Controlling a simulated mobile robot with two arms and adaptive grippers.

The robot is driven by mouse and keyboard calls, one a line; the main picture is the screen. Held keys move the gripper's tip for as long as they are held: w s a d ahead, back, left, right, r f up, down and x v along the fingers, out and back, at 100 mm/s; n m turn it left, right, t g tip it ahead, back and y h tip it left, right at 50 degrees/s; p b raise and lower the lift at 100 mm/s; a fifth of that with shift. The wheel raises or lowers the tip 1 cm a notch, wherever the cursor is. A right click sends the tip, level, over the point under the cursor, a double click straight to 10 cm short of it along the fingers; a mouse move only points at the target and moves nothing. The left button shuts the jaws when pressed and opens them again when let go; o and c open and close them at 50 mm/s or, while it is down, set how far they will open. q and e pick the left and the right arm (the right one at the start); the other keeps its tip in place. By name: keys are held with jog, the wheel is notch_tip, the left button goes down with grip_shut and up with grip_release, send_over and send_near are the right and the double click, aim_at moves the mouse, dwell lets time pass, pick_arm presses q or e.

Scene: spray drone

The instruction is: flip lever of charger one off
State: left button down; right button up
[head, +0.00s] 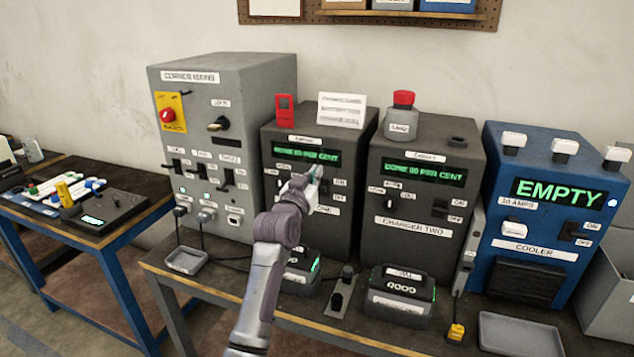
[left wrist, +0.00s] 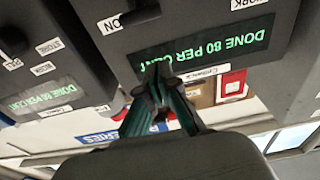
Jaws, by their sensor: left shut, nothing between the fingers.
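Charger one (head: 277,215) is the dark grey box left of charger two in the head view, with a green display reading "DONE 80 PER CENT" (head: 306,156). My left gripper (head: 314,174) is at its front, just below the display, and partly hides the controls beside the ON and OFF labels. The left wrist view is upside down. There the closed fingertips (left wrist: 158,75) are empty and in front of the display (left wrist: 205,48). A dark lever (left wrist: 138,14) sits beside the ON label, cut by the top edge. Contact cannot be told. My right gripper is out of view.
Charger two (head: 420,245) stands to the right, then the blue cooler (head: 535,225). The grey corner mains box (head: 220,125) stands left. A red tag (head: 284,108) and a white card (head: 341,110) stand on charger one. Battery packs sit on the bench in front.

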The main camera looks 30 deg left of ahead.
pick_arm(q)
jog(key=shift+x, duration=1)
notch_tip(320, 180, down, 2)
jog(key=shift+f+p, duration=0.15)
jog(key=shift+p, duration=0.2)
jog(key=shift+s+d+f, duration=0.1)
jog(key=shift+s+f, duration=0.2)
jog(key=shift+f, duration=0.5)
